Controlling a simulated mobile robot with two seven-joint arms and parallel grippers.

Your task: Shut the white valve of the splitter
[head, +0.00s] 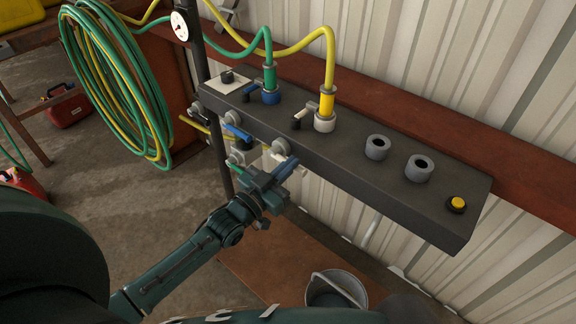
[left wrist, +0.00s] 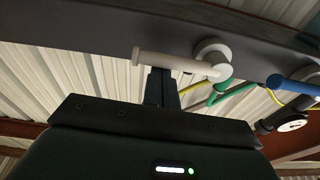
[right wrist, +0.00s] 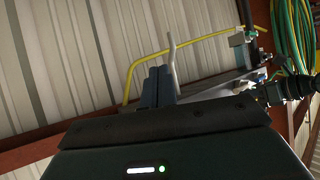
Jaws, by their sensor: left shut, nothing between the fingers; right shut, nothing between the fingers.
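The splitter (head: 340,155) is a long dark grey bar on the wall. The white valve shows in the left wrist view as a round flange with a white lever (left wrist: 172,61) running roughly along the bar. In the head view its flange (head: 281,146) shows, and my gripper partly hides the lever. My left gripper (head: 291,164) is shut and empty, its tips (left wrist: 161,70) at the lever's underside in the left wrist view; I cannot tell if they touch. The blue valve lever (head: 237,132) is to the left. My right gripper (right wrist: 158,72) is shut and empty.
Green (head: 270,78) and yellow (head: 328,70) hoses rise from the bar's top, with a small black-and-white valve (head: 303,114) by the yellow one. A bucket (head: 336,290) stands below. A grey pipe (right wrist: 172,55) is close to my right fingers.

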